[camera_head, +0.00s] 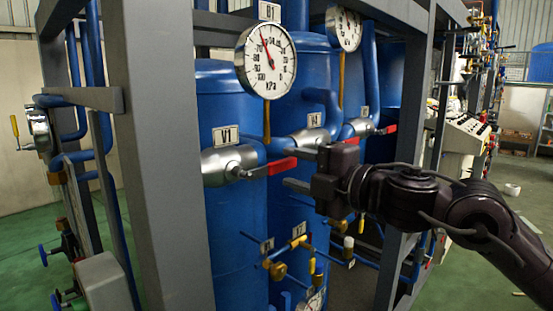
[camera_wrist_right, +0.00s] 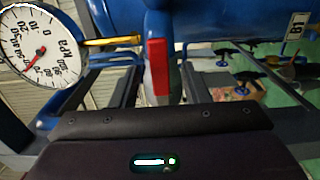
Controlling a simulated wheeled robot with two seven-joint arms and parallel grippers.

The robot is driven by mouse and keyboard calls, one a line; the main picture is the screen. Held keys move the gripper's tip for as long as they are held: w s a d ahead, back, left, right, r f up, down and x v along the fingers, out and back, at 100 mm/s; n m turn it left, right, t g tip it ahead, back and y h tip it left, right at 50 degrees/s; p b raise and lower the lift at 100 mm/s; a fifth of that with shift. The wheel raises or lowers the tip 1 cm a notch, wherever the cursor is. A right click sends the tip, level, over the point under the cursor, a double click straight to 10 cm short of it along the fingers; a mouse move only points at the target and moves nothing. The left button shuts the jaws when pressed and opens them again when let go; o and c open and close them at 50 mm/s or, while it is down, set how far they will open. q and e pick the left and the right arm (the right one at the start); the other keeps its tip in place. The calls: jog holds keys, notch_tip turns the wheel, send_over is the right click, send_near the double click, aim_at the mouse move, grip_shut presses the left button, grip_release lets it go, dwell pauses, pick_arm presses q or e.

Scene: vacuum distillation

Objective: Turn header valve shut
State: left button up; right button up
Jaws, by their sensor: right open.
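The valve labelled V1 (camera_head: 222,163) is a silver body on a blue pipe with a red lever handle (camera_head: 270,168) pointing right, roughly level. My right gripper (camera_head: 300,169) is at the handle's free end, its dark fingers open and reaching left, one above and one below the handle. Which valve is the header valve cannot be told from the labels. My left gripper is not in view.
A kPa pressure gauge (camera_head: 266,60) hangs above the V1 handle, and a second gauge (camera_head: 343,28) is behind it. Another red-handled valve (camera_head: 384,130) is further right. A grey frame post (camera_head: 165,160) stands left. Small brass valves (camera_head: 277,270) are below.

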aim_at(285, 166)
jog(key=p+x, duration=0.1)
jog(key=x, duration=0.4)
jog(key=shift+w+a, duration=0.1)
grip_shut()
